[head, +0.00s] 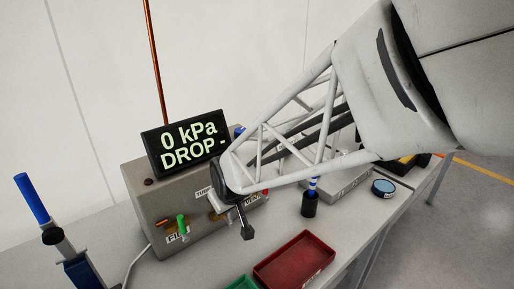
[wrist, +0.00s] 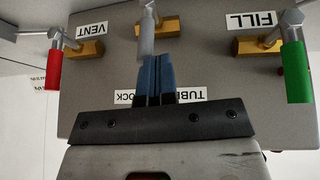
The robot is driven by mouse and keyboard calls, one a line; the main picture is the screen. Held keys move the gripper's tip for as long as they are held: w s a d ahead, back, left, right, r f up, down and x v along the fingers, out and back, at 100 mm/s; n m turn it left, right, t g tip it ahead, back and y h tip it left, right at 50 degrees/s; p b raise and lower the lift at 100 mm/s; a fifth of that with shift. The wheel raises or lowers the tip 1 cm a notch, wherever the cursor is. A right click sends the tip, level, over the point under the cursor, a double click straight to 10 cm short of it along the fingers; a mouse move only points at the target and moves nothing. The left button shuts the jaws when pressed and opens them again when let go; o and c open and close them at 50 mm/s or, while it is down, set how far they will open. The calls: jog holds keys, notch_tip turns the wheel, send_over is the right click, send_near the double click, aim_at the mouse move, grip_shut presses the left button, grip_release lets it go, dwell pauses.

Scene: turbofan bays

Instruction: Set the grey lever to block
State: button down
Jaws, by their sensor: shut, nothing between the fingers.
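The wrist view shows the panel upside down. The grey lever (wrist: 147,38) sits at its top middle on a yellow base (wrist: 172,27), its handle running down the picture towards my fingertips. My gripper (wrist: 157,62) is shut and empty, its blue fingertips just beside and below the handle's end; I cannot tell whether they touch. The label TUBE (wrist: 190,93) is right of the fingers. The label ending in OCK (wrist: 125,95) is left of them, partly covered. In the head view the end of my arm hides the grey lever; the TUBE label (head: 204,191) shows partly.
A red lever (wrist: 54,69) by VENT and a green lever (wrist: 296,70) by FILL flank the grey one. The display (head: 187,143) reads 0 kPa DROP -. A red tray (head: 293,262), a dark cup (head: 310,204) and a blue-topped tin (head: 383,187) stand on the bench.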

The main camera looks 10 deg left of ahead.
jog(key=shift+w+d, duration=0.15)
jog(key=shift+w+d+f, duration=0.1)
jog(key=shift+w+d, duration=1.2)
jog(key=v, duration=1.2)
jog(key=shift+w+d, duration=0.3)
jog(key=shift+w, duration=0.05)
dwell(0.4)
